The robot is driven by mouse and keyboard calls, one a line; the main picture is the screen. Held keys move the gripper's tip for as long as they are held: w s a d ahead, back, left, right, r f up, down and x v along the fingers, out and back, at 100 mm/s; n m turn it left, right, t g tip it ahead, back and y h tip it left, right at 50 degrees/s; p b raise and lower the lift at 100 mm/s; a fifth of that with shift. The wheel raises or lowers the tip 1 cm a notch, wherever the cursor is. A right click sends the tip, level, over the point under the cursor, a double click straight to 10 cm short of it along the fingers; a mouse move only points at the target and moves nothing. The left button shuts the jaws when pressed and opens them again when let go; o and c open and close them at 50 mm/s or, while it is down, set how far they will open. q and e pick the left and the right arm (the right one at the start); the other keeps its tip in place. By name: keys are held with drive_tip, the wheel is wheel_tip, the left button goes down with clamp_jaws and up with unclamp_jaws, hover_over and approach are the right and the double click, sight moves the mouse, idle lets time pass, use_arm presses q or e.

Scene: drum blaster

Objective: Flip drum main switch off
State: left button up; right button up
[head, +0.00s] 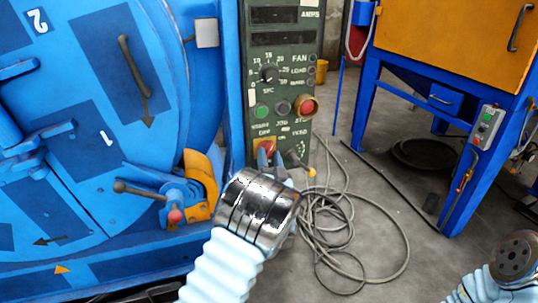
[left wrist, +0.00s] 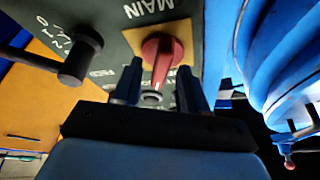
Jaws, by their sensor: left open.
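The drum main switch (head: 265,147) is a red rotary handle on a yellow plate, low on the grey-green control panel (head: 287,80). In the left wrist view the red handle (left wrist: 162,52) shows close up, below the word MAIN in the upside-down picture. My left gripper (head: 270,158) is at the switch in the head view. Its two dark fingers (left wrist: 158,84) are open, one on each side of the handle's lower end, with gaps visible. Whether either finger touches the handle I cannot tell. My right arm shows at the lower right corner, its fingers out of sight.
A black knob (left wrist: 82,55) sticks out beside the switch. The blue drum machine (head: 80,130) with levers stands left of the panel. A coiled cable (head: 350,240) lies on the floor at right. A blue-and-orange cabinet (head: 450,50) stands further right.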

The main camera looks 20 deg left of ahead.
use_arm(q)
drive_tip(key=shift+w+a+r, duration=0.2)
drive_tip(key=shift+w+a, duration=0.05)
drive_tip(key=shift+w, duration=0.3)
